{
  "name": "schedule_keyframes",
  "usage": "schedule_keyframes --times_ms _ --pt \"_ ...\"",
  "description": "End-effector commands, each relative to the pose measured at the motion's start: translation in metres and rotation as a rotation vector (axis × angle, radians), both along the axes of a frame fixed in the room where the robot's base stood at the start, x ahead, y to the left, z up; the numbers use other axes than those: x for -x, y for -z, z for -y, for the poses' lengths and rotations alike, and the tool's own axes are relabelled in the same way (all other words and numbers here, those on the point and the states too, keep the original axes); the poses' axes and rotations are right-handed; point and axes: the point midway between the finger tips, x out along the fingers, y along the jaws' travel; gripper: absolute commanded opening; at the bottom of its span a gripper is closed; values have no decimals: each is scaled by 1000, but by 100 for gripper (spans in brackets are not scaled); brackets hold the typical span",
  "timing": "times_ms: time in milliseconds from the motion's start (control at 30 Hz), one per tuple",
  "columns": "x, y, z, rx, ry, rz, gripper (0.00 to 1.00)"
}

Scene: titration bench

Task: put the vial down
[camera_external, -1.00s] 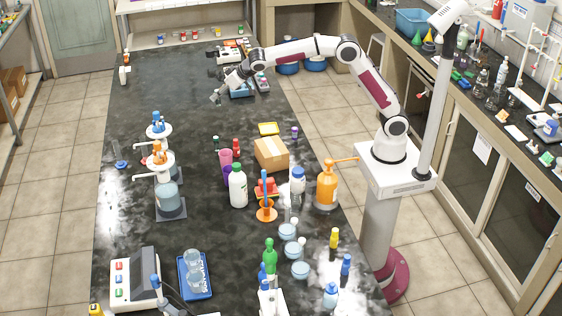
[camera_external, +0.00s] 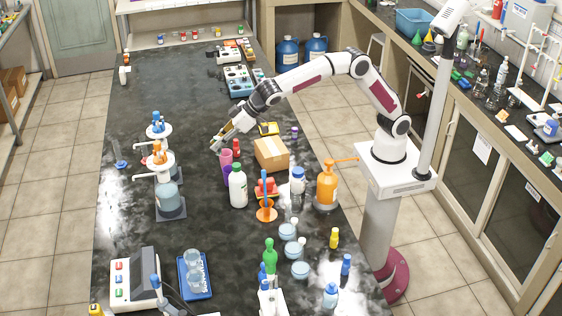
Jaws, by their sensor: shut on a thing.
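My gripper (camera_external: 219,142) is at the middle of the black bench, just behind the purple cup (camera_external: 226,167) and the red-capped bottle (camera_external: 236,148). Its fingers are shut on the vial, which is small and mostly hidden by the fingers. At this size I cannot tell whether the vial is upright or touches the bench top (camera_external: 185,100).
A stand with a blue-filled flask (camera_external: 170,200) is at the left. The bench behind and left of my gripper is clear.

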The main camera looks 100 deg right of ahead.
Motion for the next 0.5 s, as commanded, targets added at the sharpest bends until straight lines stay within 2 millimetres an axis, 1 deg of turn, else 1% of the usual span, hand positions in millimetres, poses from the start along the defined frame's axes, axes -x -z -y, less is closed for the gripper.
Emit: schedule_keyframes --times_ms 33,67,100,267,300,467,500 --pt "2 0 -20 0 -27 0 0" --pt "4 0 -29 0 -40 0 0" --pt "6 0 -43 1 -59 0 0" --pt "17 0 -97 1 -131 0 0" --pt "20 0 -110 1 -149 0 0" --pt "35 0 -162 1 -221 0 0" --pt "40 0 -175 1 -240 0 0"
